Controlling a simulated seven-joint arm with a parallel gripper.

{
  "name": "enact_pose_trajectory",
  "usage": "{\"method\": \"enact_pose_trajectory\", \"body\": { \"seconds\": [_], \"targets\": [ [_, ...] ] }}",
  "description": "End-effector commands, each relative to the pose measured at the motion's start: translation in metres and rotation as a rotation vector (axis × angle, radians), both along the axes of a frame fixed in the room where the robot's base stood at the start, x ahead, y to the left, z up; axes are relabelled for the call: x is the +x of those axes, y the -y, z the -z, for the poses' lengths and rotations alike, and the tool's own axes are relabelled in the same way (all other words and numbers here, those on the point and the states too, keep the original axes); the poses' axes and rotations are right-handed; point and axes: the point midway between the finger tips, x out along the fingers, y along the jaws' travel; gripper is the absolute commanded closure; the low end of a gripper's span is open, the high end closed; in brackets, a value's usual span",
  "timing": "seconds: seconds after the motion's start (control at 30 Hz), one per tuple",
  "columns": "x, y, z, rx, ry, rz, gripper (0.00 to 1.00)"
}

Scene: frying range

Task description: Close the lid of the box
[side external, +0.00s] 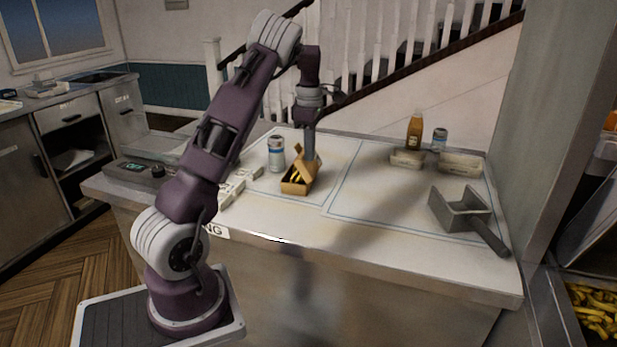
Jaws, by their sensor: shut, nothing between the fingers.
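A small brown cardboard box (294,188) stands on the white counter, left of its middle. Its lid (307,160) is up, standing tilted at the back of the box. Something yellow and dark shows inside the opening. My gripper (309,156) points down at the back of the box, right behind or against the lid. Its fingers are shut and hold nothing. The fingertips are partly hidden by the lid, so I cannot tell whether they touch it.
A can (276,154) stands close to the left of the box. Pale cartons (238,183) lie further left. A sauce bottle (414,132), another can (439,140), two trays (460,164) and a grey scoop (464,212) are on the right. The counter's middle is clear.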

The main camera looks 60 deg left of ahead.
Motion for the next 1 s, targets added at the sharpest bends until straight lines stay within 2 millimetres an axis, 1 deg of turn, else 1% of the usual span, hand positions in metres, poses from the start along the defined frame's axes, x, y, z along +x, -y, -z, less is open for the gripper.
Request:
{"method": "enact_pose_trajectory", "body": {
  "seconds": [0.2, 0.63, 1.0],
  "targets": [
    [-0.009, -0.007, -0.003, -0.001, 0.001, 0.000, 1.00],
    [-0.010, -0.009, -0.004, 0.000, 0.001, 0.000, 1.00],
    [-0.010, -0.009, -0.040, 0.002, 0.002, 0.000, 1.00]
  ]
}}
